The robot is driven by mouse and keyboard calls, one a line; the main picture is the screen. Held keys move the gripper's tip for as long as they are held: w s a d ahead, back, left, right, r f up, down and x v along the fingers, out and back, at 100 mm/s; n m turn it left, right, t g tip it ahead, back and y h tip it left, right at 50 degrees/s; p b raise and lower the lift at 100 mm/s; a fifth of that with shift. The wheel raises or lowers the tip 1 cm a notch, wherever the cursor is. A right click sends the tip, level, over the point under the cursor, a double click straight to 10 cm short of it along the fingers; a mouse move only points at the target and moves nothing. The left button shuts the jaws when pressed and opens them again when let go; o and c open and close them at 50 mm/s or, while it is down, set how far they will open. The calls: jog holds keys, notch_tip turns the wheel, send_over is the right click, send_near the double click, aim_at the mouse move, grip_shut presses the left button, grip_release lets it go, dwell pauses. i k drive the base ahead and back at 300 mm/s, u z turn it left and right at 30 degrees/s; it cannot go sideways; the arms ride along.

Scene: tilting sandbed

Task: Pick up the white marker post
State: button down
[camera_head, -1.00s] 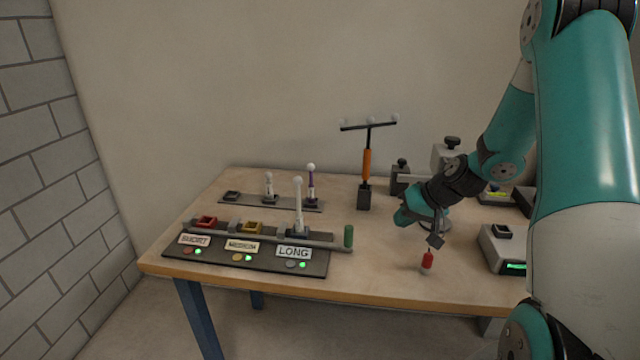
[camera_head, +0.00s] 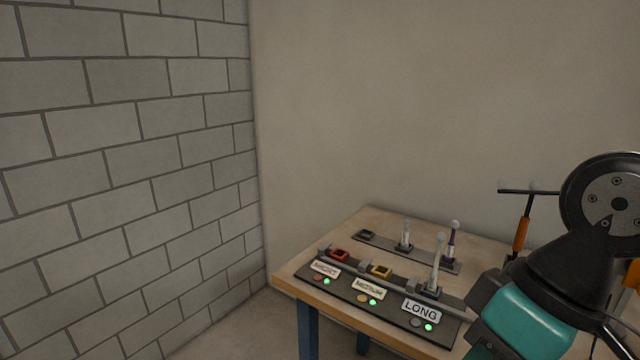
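Pale posts stand on the wooden table. A tall white post (camera_head: 437,262) stands upright in the holder behind the LONG label. A shorter white post (camera_head: 406,236) stands in the rear rack, and a post with a purple shaft (camera_head: 452,242) stands to its right. I cannot tell which one is the white marker post. My gripper end (camera_head: 492,322) is at the lower right, large and close to the camera, in front of the LONG holder in the picture. Its fingertips are not clear, so I cannot tell its opening or whether it holds anything.
The front panel (camera_head: 338,288) has red and yellow empty-looking holders and lit green lamps. The rear rack (camera_head: 382,244) has an empty dark socket at its left. An orange-handled T-shaped tool (camera_head: 521,232) stands behind my arm. A block wall (camera_head: 130,150) is at left.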

aim_at(441, 237)
jog(key=u, duration=1.1)
jog(key=i, duration=1.85)
jog(key=z, duration=3.1)
